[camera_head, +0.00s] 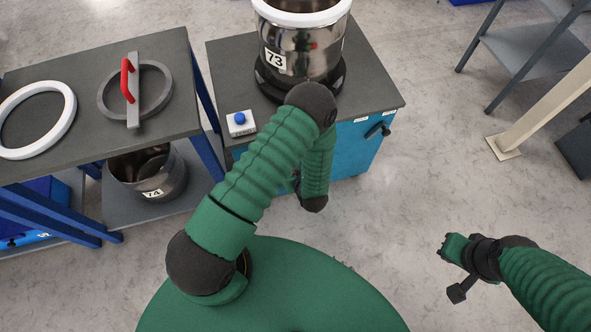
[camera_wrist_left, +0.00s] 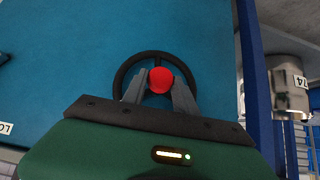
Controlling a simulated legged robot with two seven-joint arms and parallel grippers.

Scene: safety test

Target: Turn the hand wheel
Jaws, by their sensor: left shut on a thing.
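The hand wheel (camera_wrist_left: 121,77) shows in the left wrist view as a dark ring with a red knob (camera_wrist_left: 161,80) in front of it, on a blue cabinet face (camera_wrist_left: 60,60). My left gripper (camera_wrist_left: 158,88) has its two grey fingers on either side of the red knob, shut on the hand wheel; the exact contact points are partly hidden. In the head view my left arm reaches to the cabinet front and hides the wheel and the fingers. My right gripper (camera_head: 457,268) hangs over bare floor at the right, away from the cabinet; its jaw opening is unclear.
On the cabinet top (camera_head: 375,75) stand a steel pot marked 73 (camera_head: 310,50) and a box with a blue button (camera_head: 240,122). A black handle (camera_head: 376,130) sticks out at the cabinet's right. The left table (camera_head: 85,85) holds rings and a red handle (camera_head: 127,80).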

